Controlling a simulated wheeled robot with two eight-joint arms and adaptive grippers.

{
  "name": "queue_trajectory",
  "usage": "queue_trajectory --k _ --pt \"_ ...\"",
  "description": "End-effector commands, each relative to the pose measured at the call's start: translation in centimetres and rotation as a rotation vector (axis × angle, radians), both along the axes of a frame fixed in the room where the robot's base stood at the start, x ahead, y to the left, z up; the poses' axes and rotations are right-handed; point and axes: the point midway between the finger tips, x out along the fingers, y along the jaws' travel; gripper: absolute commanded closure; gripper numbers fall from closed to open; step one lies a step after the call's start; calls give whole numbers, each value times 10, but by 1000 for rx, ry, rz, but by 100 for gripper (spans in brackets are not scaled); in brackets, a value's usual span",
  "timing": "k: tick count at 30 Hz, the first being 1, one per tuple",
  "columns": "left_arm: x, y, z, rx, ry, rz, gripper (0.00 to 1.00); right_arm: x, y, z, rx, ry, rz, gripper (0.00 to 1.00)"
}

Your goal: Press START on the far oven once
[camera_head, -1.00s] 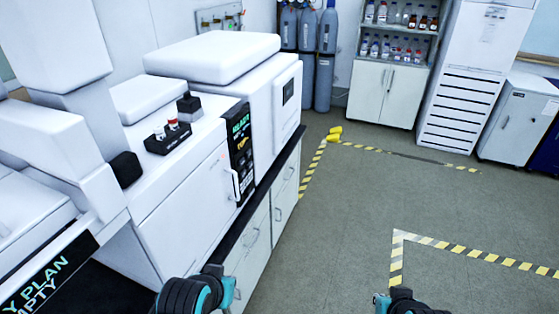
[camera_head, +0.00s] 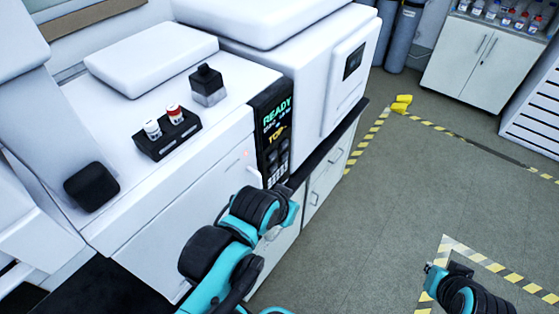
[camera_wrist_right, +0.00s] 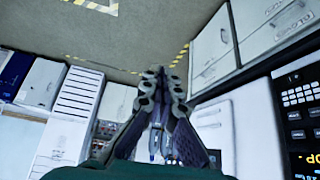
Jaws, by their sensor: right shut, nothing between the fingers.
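A white bench instrument has a dark upright control panel (camera_head: 272,135) on its front, with READY in green, yellow text partly legible as TOP, and keys below. I cannot read a START label. The panel also shows upside down at the right wrist view's edge (camera_wrist_right: 297,120). My left gripper (camera_head: 284,215) is just below and in front of the panel, partly over its lower edge; its fingers are unclear. My right gripper (camera_head: 436,278) is over the floor at the lower right, apart from the panel. In the right wrist view its fingers (camera_wrist_right: 160,76) are shut and empty.
A black rack (camera_head: 168,135) with two vials stands on the instrument's top near a dark block (camera_head: 208,85). A white unit with a small display (camera_head: 353,62) stands beyond the panel. White drawers (camera_head: 322,180) lie below. Floor on the right is open, with striped tape (camera_head: 490,263).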

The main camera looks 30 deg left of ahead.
Motion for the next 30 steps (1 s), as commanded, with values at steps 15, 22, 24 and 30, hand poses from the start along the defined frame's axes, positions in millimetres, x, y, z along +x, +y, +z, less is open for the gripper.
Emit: queue_trajectory --k 15,22,24,30 --pt "0 0 -7 0 0 0 100 53 70 -1 26 -61 229 100" --pt "0 0 -17 0 0 0 100 106 204 -23 77 -176 577 100" --pt "0 0 -19 0 0 0 100 113 243 -33 91 -210 665 100" --pt "0 0 -24 0 0 0 100 114 324 -58 126 -284 837 100"
